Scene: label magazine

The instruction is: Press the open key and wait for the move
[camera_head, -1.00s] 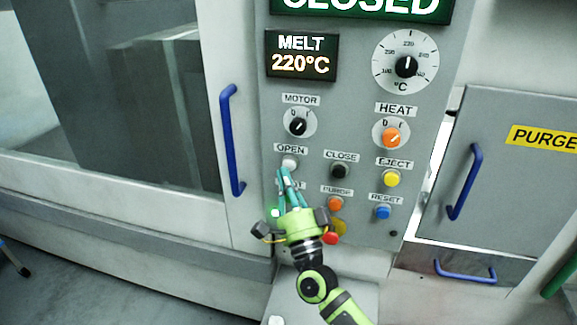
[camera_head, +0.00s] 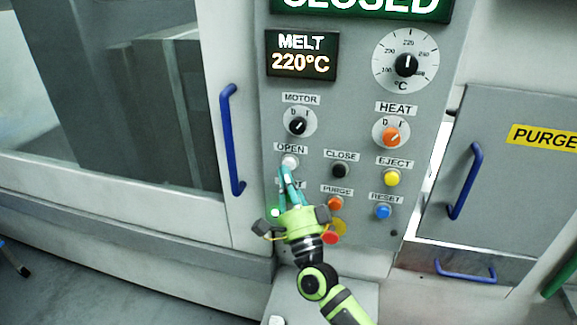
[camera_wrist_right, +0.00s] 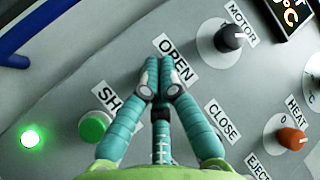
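The white OPEN key (camera_head: 290,161) sits under its OPEN label (camera_head: 290,149) on the grey control panel. My right gripper (camera_head: 286,170) is shut and empty, its fingertips at the lower edge of the key in the head view. In the right wrist view the closed fingertips (camera_wrist_right: 160,62) lie just below the OPEN label (camera_wrist_right: 176,59) and hide the key. I cannot tell whether the tips touch it. The sign (camera_head: 362,5) at the top reads CLOSED. My left gripper is not in view.
The black CLOSE key (camera_head: 340,171) is right of the OPEN key. The green key (camera_wrist_right: 95,127) and a lit green lamp (camera_wrist_right: 30,138) are close to the fingers. A blue door handle (camera_head: 230,140) stands left of the panel. A yellow-red knob (camera_head: 331,238) is beside my wrist.

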